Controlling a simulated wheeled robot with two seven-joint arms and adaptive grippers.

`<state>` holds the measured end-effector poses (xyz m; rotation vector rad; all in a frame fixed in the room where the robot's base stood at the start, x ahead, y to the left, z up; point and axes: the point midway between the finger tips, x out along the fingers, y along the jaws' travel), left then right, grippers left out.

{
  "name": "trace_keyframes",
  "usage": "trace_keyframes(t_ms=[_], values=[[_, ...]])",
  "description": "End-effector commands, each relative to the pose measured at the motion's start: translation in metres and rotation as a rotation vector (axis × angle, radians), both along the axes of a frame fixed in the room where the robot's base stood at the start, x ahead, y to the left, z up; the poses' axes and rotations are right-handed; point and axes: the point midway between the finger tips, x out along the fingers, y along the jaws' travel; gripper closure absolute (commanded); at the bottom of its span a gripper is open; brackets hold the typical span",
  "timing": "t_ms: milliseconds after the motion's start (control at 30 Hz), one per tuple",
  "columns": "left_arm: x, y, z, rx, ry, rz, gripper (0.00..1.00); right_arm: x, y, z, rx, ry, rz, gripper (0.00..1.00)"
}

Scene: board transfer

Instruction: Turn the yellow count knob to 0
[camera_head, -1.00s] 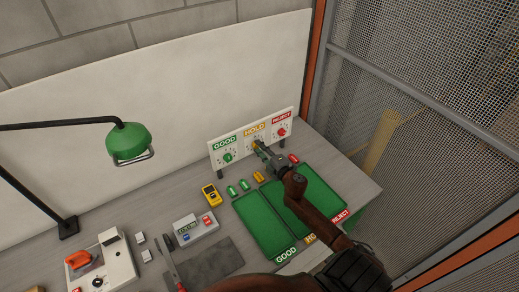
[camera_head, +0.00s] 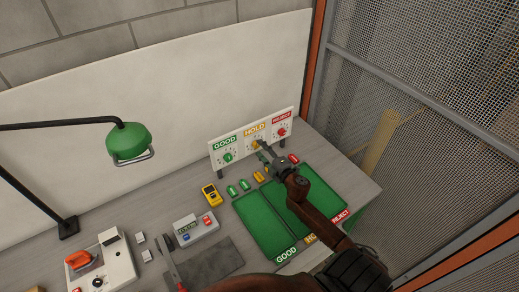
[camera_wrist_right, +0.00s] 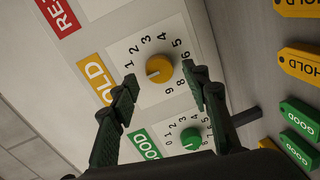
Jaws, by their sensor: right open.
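The yellow count knob (camera_head: 256,145) sits on the white dial panel under the HOLD label, between the green and red knobs. In the right wrist view the yellow knob (camera_wrist_right: 160,67) shows clearly, and its pale mark points to the lower left, below the 1. The 0 is hidden behind a finger there. My right gripper (camera_head: 264,152) is in front of this knob. In the right wrist view my right gripper (camera_wrist_right: 160,78) is open, with one finger on each side of the knob, apart from it and holding nothing. My left gripper is not in view.
The green GOOD knob (camera_wrist_right: 190,139) and the red REJECT knob (camera_head: 282,131) flank the yellow one. Several coloured tags lie before the panel, including a yellow HOLD tag (camera_head: 258,176). Green mats (camera_head: 265,225) cover the bench there. A green lamp (camera_head: 128,140) stands left.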

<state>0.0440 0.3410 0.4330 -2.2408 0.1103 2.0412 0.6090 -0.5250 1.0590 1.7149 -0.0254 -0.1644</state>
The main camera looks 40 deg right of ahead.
Motion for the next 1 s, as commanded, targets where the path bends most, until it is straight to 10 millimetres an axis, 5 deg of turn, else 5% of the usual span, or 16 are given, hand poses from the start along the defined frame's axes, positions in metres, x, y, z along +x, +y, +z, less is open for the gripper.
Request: trace_keyframes(t_ms=[500, 1000], values=[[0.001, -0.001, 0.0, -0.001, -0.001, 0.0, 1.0, -0.094, 0.01, 0.008, 0.0, 0.002, -0.001, 0.57], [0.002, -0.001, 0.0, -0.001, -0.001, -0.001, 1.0, -0.103, 0.011, 0.01, 0.0, 0.001, -0.001, 0.57]])
